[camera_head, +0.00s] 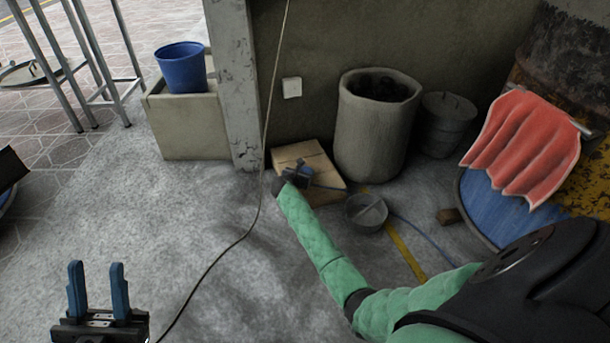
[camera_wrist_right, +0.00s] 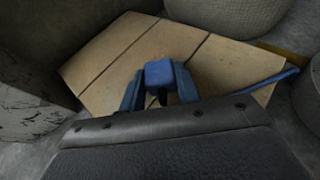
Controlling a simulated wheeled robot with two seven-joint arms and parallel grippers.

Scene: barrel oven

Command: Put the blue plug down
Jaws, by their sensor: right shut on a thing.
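My right gripper (camera_head: 299,170) reaches down over a wooden board (camera_head: 325,194) on the floor. In the right wrist view, the fingers of my right gripper (camera_wrist_right: 160,92) are shut on the blue plug (camera_wrist_right: 159,73). The plug is over the middle of the board (camera_wrist_right: 105,58); I cannot tell whether it touches the wood. A blue cord (camera_wrist_right: 255,87) runs off to the right and also shows on the floor in the head view (camera_head: 420,233). My left gripper (camera_head: 98,291) is open and empty at the lower left.
A metal pan (camera_head: 366,212) stands on the floor beside the board. A concrete barrel (camera_head: 371,135) and a bucket (camera_head: 446,125) stand behind. A wall socket (camera_head: 292,88) is above the board. A dark cable (camera_head: 245,236) hangs down left of the board. The floor at left centre is clear.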

